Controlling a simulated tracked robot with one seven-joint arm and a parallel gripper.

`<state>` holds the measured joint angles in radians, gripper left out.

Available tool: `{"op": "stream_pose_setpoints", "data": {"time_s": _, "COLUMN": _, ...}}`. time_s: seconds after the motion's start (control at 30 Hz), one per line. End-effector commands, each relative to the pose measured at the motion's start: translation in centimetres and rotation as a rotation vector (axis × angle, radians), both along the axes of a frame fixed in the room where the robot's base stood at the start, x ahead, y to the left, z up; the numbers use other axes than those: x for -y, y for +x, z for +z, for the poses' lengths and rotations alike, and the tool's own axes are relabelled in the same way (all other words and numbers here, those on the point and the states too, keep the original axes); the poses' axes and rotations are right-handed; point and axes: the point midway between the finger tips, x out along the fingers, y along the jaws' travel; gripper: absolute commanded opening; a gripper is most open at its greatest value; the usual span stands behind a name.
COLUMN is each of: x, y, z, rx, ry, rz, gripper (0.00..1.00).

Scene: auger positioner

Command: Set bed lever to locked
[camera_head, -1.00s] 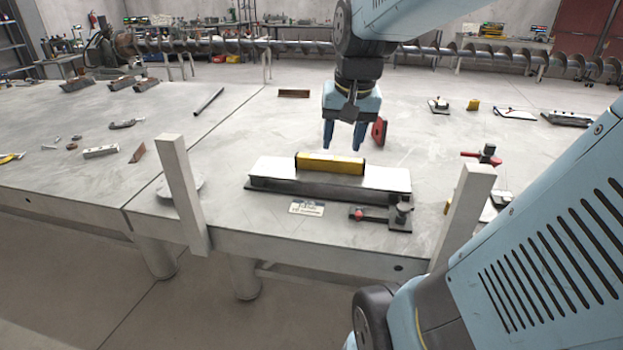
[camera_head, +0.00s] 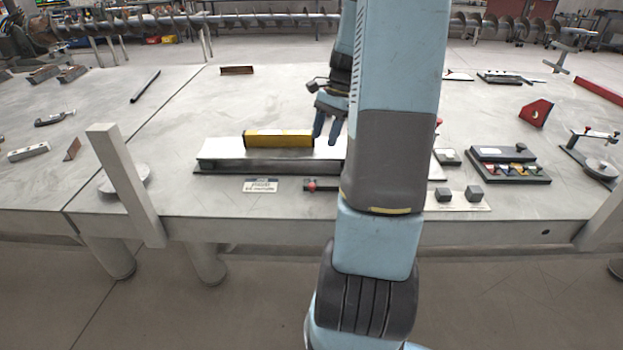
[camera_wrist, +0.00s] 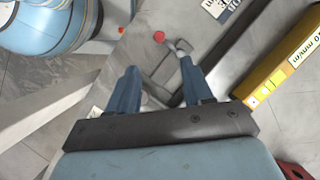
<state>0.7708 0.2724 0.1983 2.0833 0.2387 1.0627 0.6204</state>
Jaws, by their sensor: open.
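A small lever with a red knob (camera_head: 311,186) sits at the front edge of the long metal bed (camera_head: 225,152). In the head view my arm hides its right part. In the wrist view the red knob (camera_wrist: 159,37) and its short rod show just beyond my fingertips, over a grey base. I cannot tell the lever's setting.
The yellow bar (camera_head: 278,139) lies on the bed. A printed label plate (camera_head: 262,186) lies in front of it. To the right are a tray of coloured parts (camera_head: 508,170), dark blocks (camera_head: 459,195) and a red bracket (camera_head: 536,112). A grey post (camera_head: 125,180) rises at the front left.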

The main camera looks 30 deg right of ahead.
Motion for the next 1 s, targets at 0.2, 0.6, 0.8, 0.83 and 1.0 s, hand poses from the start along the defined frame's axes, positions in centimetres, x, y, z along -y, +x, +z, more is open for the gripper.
{"op": "stream_pose_setpoints", "data": {"time_s": 0.2, "x": 0.8, "y": 0.1, "z": -1.3, "rx": -0.020, "ry": 0.025, "rz": -0.041, "gripper": 0.50}}
{"op": "stream_pose_setpoints", "data": {"time_s": 0.6, "x": -1.5, "y": -0.4, "z": -6.8, "rx": -0.022, "ry": 0.026, "rz": -0.041, "gripper": 0.50}}
{"op": "stream_pose_setpoints", "data": {"time_s": 0.8, "x": -2.8, "y": -0.7, "z": -10.0, "rx": -0.022, "ry": 0.026, "rz": -0.042, "gripper": 0.50}}
{"op": "stream_pose_setpoints", "data": {"time_s": 0.83, "x": -2.9, "y": -0.7, "z": -10.4, "rx": -0.021, "ry": 0.026, "rz": -0.041, "gripper": 0.50}}
{"op": "stream_pose_setpoints", "data": {"time_s": 1.0, "x": -3.8, "y": -0.8, "z": -12.4, "rx": -0.021, "ry": 0.024, "rz": -0.040, "gripper": 0.50}}
